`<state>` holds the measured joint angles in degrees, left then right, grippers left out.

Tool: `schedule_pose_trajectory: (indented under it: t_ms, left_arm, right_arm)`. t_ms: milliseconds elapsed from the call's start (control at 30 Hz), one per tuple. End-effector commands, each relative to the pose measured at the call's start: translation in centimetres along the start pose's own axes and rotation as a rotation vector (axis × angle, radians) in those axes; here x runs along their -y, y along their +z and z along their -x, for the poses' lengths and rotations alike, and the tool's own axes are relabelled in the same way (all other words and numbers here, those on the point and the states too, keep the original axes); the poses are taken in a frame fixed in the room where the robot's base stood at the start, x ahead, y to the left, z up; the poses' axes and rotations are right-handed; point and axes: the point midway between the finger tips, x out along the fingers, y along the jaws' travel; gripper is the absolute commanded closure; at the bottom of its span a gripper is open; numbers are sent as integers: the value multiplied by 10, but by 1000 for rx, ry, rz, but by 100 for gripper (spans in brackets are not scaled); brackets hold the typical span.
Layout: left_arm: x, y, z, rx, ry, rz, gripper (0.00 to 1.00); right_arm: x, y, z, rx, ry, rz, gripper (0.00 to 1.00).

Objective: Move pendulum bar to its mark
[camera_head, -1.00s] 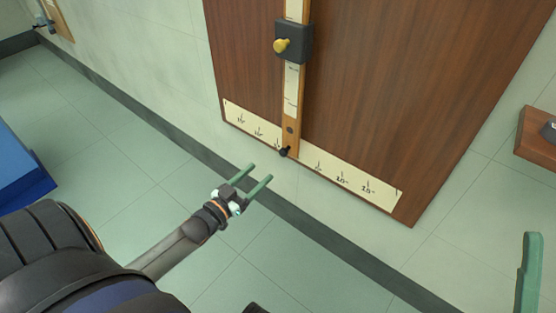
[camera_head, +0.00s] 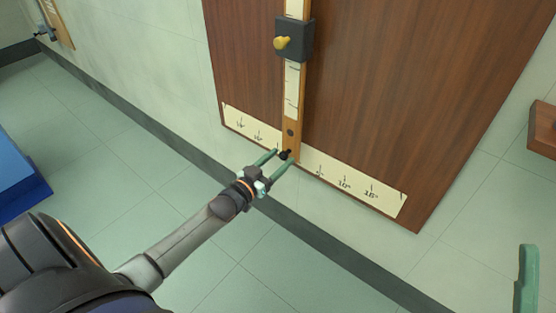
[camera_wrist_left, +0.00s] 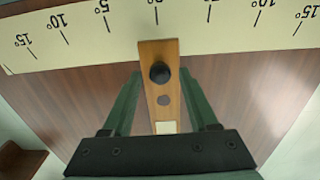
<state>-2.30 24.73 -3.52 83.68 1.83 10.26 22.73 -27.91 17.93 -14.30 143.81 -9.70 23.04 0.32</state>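The pendulum bar (camera_head: 291,118) is a tan wooden strip with pale scale labels, hanging down a dark brown board. A black knob (camera_head: 285,155) sits near its lower end; it also shows in the left wrist view (camera_wrist_left: 159,72). My left gripper (camera_head: 284,157) is open at this end. In the left wrist view its green fingers (camera_wrist_left: 160,76) stand on either side of the bar (camera_wrist_left: 158,109), with a gap on both sides. The bar's tip is near the middle of the degree scale (camera_wrist_left: 100,35). One green finger of my right gripper (camera_head: 527,280) shows at the right edge.
A dark block with a yellow knob (camera_head: 294,40) is on the bar higher up. The brown board (camera_head: 400,90) is on the wall. A wooden shelf (camera_head: 543,128) juts out at right. A blue object (camera_head: 20,175) is at left. The floor below is clear.

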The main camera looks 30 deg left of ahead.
Motion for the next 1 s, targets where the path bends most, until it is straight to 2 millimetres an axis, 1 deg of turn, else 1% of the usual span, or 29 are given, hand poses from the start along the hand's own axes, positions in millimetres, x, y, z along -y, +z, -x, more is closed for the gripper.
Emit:
schedule_pose_trajectory:
  t_ms: [33,67,500,1000]
  left_arm:
    - [0,0,0,0,0,0,48]
    - [0,0,0,0,0,0,51]
    - [0,0,0,0,0,0,100]
    - [0,0,0,0,1,0,100]
  right_arm:
    - [0,0,0,0,0,0,50]
    - [0,0,0,0,-1,0,50]
    - [0,0,0,-2,-1,0,50]
    - [0,0,0,-3,-1,0,50]
